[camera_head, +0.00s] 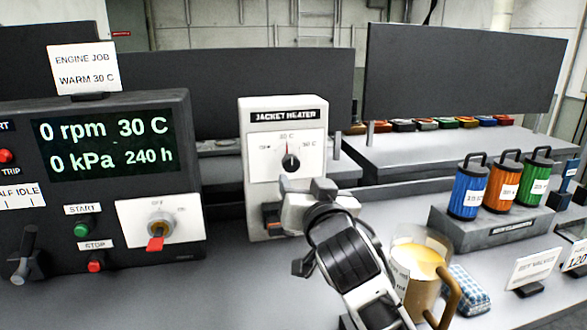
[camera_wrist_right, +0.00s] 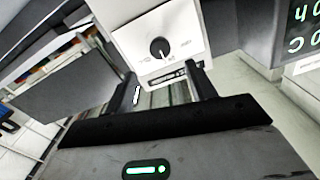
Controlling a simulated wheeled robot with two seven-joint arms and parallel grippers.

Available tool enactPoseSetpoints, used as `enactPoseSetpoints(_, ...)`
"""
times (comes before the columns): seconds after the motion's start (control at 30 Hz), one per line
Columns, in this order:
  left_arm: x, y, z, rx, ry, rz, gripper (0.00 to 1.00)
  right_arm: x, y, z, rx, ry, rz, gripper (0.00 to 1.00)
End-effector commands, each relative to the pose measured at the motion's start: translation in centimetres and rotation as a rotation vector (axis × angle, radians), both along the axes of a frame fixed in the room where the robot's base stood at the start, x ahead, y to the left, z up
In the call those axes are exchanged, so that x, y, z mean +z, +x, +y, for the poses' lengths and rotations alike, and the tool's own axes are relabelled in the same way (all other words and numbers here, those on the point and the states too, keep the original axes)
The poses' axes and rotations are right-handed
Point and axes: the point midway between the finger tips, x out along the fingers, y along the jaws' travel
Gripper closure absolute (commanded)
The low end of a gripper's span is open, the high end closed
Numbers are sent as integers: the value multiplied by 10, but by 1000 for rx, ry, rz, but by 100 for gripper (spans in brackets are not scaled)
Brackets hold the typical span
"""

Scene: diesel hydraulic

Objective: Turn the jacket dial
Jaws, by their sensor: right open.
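The jacket dial (camera_head: 291,162) is a black round knob with a red pointer on the white face of the jacket heater box (camera_head: 257,150). Its pointer stands nearly straight up, at the top label; the small labels are hard to read. My right gripper (camera_head: 284,190) is in front of the box, just below the dial, and apart from it. In the right wrist view, the two fingers (camera_wrist_right: 162,78) are spread with nothing between them, and the dial (camera_wrist_right: 160,48) shows beyond and between their tips. My left gripper is not in view.
An engine panel (camera_head: 100,180) with a lit screen, start and stop buttons and a red key switch stands left. A tan mug (camera_head: 405,270) and a blue checked cloth (camera_head: 466,290) are near my right arm. Colored canisters (camera_head: 503,180) stand on a grey block at right.

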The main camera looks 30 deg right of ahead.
Motion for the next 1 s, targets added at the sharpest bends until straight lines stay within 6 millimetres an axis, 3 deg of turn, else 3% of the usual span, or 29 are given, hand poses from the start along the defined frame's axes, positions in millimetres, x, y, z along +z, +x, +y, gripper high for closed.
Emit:
enactPoseSetpoints(0.2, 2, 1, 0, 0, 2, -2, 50, 1, 45, -12, -1, -2, 0, 44)
enactPoseSetpoints(0.4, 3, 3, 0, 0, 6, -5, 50, 1, 71, -19, 0, -2, 0, 44)
enactPoseSetpoints(0.83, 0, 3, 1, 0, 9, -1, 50, 0, 80, -21, 1, 1, 0, 44)
enactPoseSetpoints(1.0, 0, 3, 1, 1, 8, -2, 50, 0, 80, -21, 1, 0, 0, 89)
